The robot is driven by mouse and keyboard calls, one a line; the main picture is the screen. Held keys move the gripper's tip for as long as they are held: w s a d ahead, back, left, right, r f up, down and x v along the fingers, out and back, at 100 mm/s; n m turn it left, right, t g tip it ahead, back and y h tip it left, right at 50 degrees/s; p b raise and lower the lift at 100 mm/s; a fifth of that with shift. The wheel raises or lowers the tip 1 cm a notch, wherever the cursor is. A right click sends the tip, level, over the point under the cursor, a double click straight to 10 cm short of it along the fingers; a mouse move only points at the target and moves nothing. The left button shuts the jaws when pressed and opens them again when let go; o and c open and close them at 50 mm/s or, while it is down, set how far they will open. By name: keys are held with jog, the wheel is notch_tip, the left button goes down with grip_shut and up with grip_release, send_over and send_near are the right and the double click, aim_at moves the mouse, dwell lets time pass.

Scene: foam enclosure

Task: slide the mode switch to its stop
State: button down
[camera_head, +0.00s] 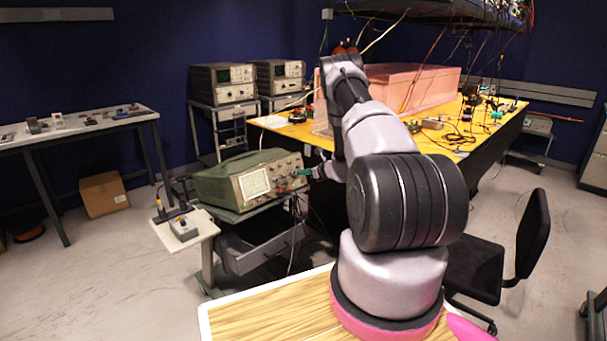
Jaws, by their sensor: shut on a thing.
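A green oscilloscope (228,184) with a lit screen stands on a cart left of my arm. Its front panel (284,178) carries knobs and small controls. My gripper (303,172) reaches down to the right side of this panel, with its teal fingertips at the controls. It is shut on a small control there, which I take to be the mode switch. The switch is too small and too covered by the fingers to make out its shape or position.
A yellow workbench (455,150) with a pink foam block (425,85) stands behind my arm. A black chair (480,262) is at right. Cables hang beside the cart.

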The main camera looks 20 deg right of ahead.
jog(key=shift+w+d, duration=0.15)
jog(key=shift+d, duration=0.35)
jog(key=shift+w+d, duration=0.15)
jog(key=shift+d, duration=0.35)
jog(key=c, duration=1.2)
grip_release()
jog(key=shift+c, duration=0.2)
jog(key=v, duration=1)
jog(key=shift+s+r, duration=0.2)
jog(key=shift+s, duration=0.1)
jog(key=shift+d, duration=0.15)
